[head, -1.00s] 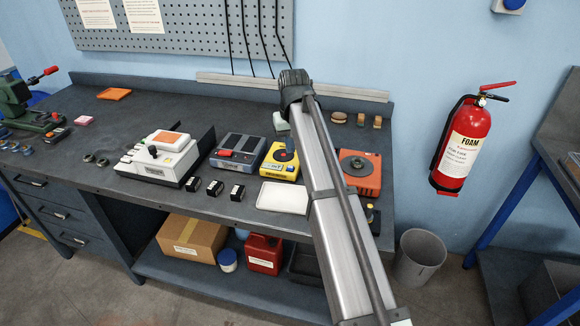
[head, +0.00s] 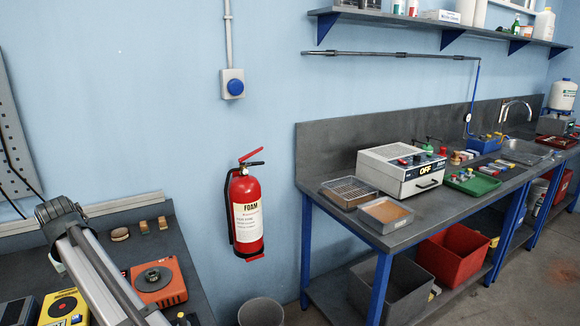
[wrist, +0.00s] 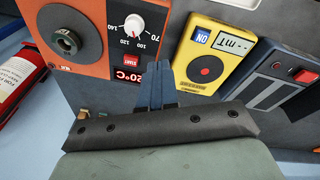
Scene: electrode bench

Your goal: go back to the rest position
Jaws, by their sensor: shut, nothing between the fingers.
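My gripper shows in the wrist view (wrist: 155,85) with its blue-grey fingers together and nothing between them. It hangs above the bench, over the gap between an orange heating device (wrist: 75,35) and a yellow meter (wrist: 212,65). In the head view my arm reaches up from the bottom left, and its fingers are hidden behind the arm. The orange device (head: 158,282) stands to the right of the arm there, and the yellow meter (head: 65,308) to its left.
A red fire extinguisher (head: 247,208) hangs on the wall between the two benches. The right bench holds a white oven marked OFF (head: 402,170), trays and a sink. A grey bin (head: 261,313) stands on the floor. A grey-and-blue device (wrist: 283,78) lies beside the yellow meter.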

